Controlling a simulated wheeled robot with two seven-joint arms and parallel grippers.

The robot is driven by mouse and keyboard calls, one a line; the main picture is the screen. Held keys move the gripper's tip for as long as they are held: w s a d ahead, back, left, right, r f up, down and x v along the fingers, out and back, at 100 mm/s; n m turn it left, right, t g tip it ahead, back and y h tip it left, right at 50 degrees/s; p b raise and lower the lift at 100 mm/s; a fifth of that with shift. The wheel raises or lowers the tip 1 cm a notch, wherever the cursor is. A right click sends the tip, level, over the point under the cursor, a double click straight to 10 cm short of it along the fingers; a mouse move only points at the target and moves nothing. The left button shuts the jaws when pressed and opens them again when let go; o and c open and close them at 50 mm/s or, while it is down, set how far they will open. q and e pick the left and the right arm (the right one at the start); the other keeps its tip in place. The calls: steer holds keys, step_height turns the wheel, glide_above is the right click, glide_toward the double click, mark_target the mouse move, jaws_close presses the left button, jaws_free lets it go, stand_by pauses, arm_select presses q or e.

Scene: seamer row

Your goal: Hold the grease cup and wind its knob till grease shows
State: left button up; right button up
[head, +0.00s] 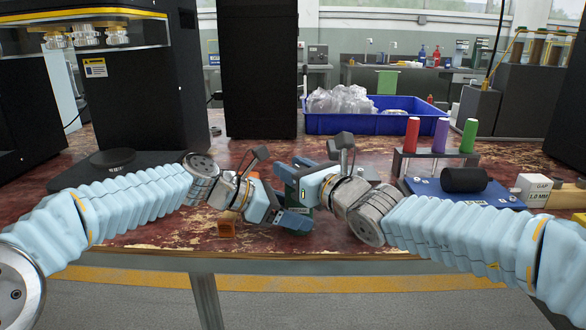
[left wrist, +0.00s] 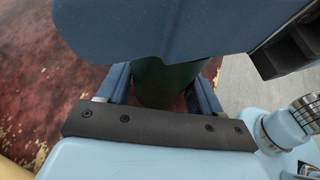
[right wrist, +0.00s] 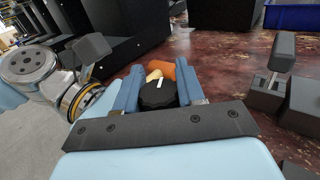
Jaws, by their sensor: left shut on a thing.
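The grease cup's dark green body (left wrist: 165,82) stands between the fingers of my left gripper (left wrist: 160,90), which is shut on it low over the table. My right gripper (right wrist: 158,90) is above the left one, with one finger on each side of the round black knob (right wrist: 158,97). The knob has a white mark on its top. I cannot tell whether the right fingers touch it. In the head view my left gripper (head: 292,208) and right gripper (head: 290,180) meet at the table's front, hiding most of the cup. No grease can be made out.
To the right are a blue plate (head: 440,192) with a black roller (head: 464,179), a rack of coloured cones (head: 441,136) and a gap block (head: 532,187). A blue bin (head: 355,123) stands behind.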

steer(key=o, duration=0.4)
steer(key=shift+c, duration=0.2)
steer(key=v, duration=1.2)
